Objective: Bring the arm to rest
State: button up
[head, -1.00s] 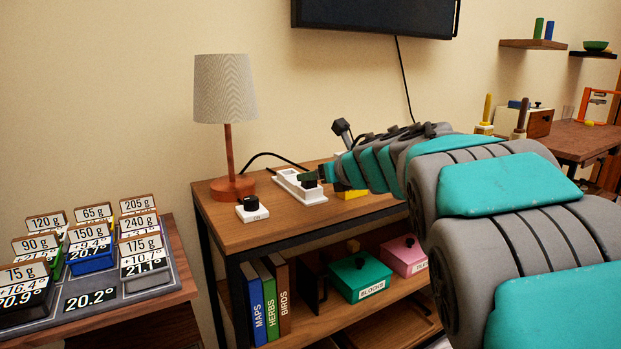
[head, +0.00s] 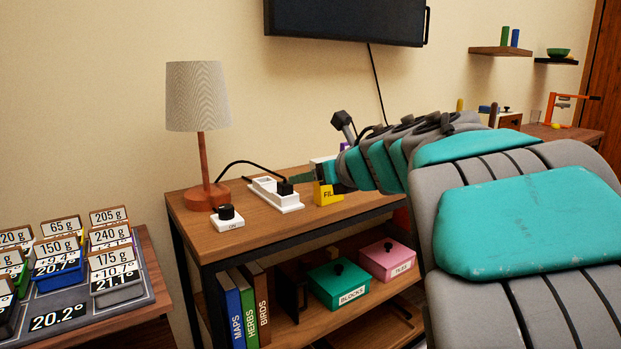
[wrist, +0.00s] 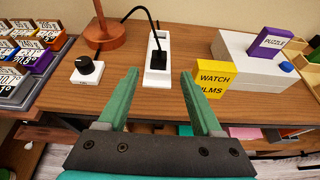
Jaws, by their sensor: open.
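My gripper (wrist: 160,73) is open, with its two green fingers apart and nothing between them. In the head view my arm reaches in from the right and the gripper (head: 307,178) is small, over the shelf top. A black plug (wrist: 158,58) sits in the white power strip (wrist: 155,78), beyond the fingertips in the wrist view. In the head view the plug (head: 285,187) is just left of the gripper, apart from it. A black cord runs from the plug toward the lamp (head: 198,95).
A black dial on a white base (head: 227,217) stands on the wooden shelf unit (head: 290,228). A yellow sign (wrist: 214,80) and white box (wrist: 252,62) stand right of the strip. Labelled bins fill the left table. A screen (head: 345,20) hangs on the wall.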

jog(key=d+r+m+t+h, duration=0.3)
jog(key=d+m+h, duration=0.1)
jog(key=d+m, duration=0.35)
jog(key=d+r+m+t+h, duration=0.2)
jog(key=d+r+m+h, duration=0.1)
jog(key=d+m, duration=0.45)
jog(key=s+d+f+m+g+h, duration=0.4)
jog(key=s+d+f+m+h, duration=0.25)
jog(key=d+f+m, duration=0.5)
jog(key=s+a+f+m+g+y, duration=0.1)
jog(key=s+f+m+g+y, duration=0.1)
jog(key=s+f+m+g, duration=0.85)
jog(key=s+a+f+m+g+y, duration=0.1)
jog(key=s+a+f+m, duration=0.1)
jog(key=s, duration=0.6)
jog(key=s+a+f+m+g+y, duration=0.1)
jog(key=s+a+f+m, duration=0.1)
jog(key=s+a+f, duration=0.3)
jog(key=s+a+f+m+g+y, duration=0.1)
jog(key=s+a+f, duration=0.3)
jog(key=s, duration=0.8)
notch_tip(320, 180, down, 3)
jog(key=shift+s+a+r+m+y, duration=0.1)
jog(key=shift+s+a+m+y, duration=0.05)
jog(key=shift+s+m+y, duration=0.3)
